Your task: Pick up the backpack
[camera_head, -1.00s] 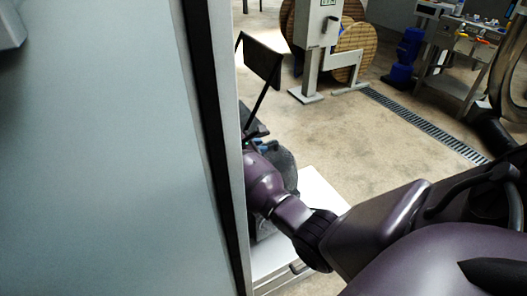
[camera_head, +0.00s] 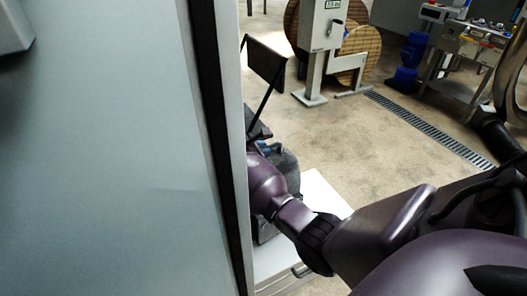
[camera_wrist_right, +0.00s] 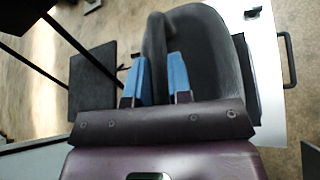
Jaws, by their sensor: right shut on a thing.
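The dark grey backpack (camera_wrist_right: 207,48) fills the upper middle of the right wrist view. In the head view the backpack (camera_head: 287,168) shows only in part, behind my right forearm and the tall panel's edge. My right gripper (camera_wrist_right: 158,75) has blue fingers on both sides of a dark strap or handle loop at the backpack's edge, and it is shut on it. In the head view only a bit of the blue fingers of the right gripper (camera_head: 265,147) shows. Whether the backpack touches the white surface below is hidden. My left gripper is not in view.
A large grey panel (camera_head: 100,150) blocks the left of the head view, close to my right arm. A white-topped cabinet (camera_head: 322,193) is under the backpack. A dark stand with a tilted plate (camera_head: 264,62) rises beyond it. Open floor (camera_head: 380,150) lies to the right.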

